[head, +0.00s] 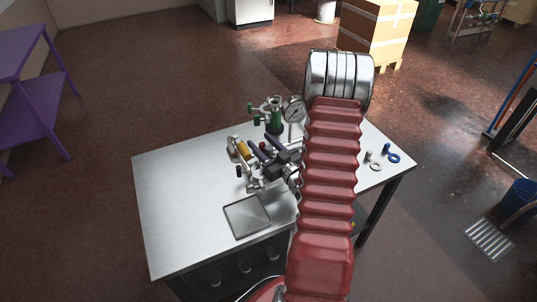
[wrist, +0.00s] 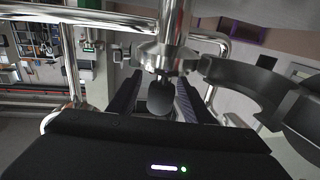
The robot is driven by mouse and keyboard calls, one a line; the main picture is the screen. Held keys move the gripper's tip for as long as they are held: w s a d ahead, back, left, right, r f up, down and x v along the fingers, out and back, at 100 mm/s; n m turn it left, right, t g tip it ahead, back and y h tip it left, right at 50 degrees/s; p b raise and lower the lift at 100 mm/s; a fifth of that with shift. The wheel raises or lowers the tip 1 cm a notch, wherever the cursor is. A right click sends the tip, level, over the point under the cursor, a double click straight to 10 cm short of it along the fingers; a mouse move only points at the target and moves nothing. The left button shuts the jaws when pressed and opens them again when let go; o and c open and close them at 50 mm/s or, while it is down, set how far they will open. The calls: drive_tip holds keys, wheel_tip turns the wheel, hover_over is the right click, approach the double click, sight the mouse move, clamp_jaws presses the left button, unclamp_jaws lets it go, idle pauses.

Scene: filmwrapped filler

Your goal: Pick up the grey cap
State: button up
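A dark grey rounded piece, which looks like the grey cap (wrist: 161,98), hangs below a shiny metal flange in the wrist view. My gripper (wrist: 157,86) has one finger on each side of it, with narrow gaps visible, so the fingers look open and apart from it. In the head view my gripper (head: 255,156) reaches left from the arm among the metal pipework over the table. I cannot make out the cap there; the gripper and pipes crowd that spot.
The pipework (head: 254,184) has a gauge (head: 293,110) and a green valve (head: 275,122) behind it. A grey tray (head: 247,216) lies in front on the metal table (head: 180,205). A blue ring (head: 393,157) and a grey ring (head: 376,167) lie at right. The table's left side is clear.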

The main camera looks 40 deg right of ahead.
clamp_jaws()
idle(0.3)
drive_tip(key=shift+r, duration=0.1)
wheel_tip(320, 180, up, 10)
idle(0.9)
idle(0.5)
